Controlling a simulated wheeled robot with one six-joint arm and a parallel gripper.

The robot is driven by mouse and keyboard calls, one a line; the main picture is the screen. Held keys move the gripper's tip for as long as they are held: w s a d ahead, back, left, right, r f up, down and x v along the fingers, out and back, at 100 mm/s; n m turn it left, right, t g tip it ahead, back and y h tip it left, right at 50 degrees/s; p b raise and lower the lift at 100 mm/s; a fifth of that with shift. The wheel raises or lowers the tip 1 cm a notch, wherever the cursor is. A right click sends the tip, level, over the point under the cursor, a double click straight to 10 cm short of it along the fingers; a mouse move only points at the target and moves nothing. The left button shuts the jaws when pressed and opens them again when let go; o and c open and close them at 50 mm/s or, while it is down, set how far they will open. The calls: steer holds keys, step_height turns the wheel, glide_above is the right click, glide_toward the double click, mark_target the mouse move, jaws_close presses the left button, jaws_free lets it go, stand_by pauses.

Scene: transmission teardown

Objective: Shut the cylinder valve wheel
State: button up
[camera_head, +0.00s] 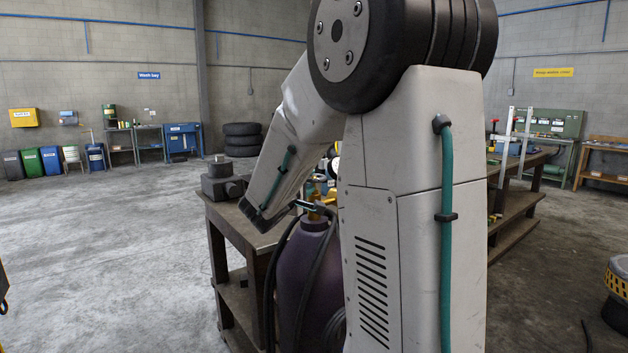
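A dark purple gas cylinder (302,275) stands upright beside the front workbench, partly hidden by my arm's pale housing. Brass valve fittings (316,213) sit on its top, with small greenish parts around them. The valve wheel cannot be told apart clearly among these fittings. A gauge with a pale face (337,147) shows above, beside my arm. My arm reaches down and left, and its pale link ends in a dark edge just left of the valve. I cannot make out my gripper or its fingers.
Black hoses (272,285) hang beside the cylinder. Another bench (520,195) stands behind on the right. The concrete floor at left is open. Bins and stacked tyres (242,141) line the back.

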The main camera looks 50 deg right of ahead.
mark_target(314, 176)
steer(key=shift+x, duration=2.05)
jaws_close()
steer(key=shift+m+g, duration=0.3)
steer(key=shift+g, duration=0.2)
steer(key=m+g, duration=0.2)
steer(key=g, duration=0.2)
steer(key=m+g, duration=0.3)
steer(key=g, duration=0.1)
steer(key=shift+f, duration=0.1)
steer(key=m+g+y, duration=0.2)
steer(key=m+g, duration=0.1)
steer(key=g, duration=0.1)
steer(key=m+g+y, duration=0.2)
steer(key=m+g, duration=0.1)
steer(key=g, duration=0.2)
steer(key=shift+m+y, duration=0.3)
steer(key=shift+y, duration=0.1)
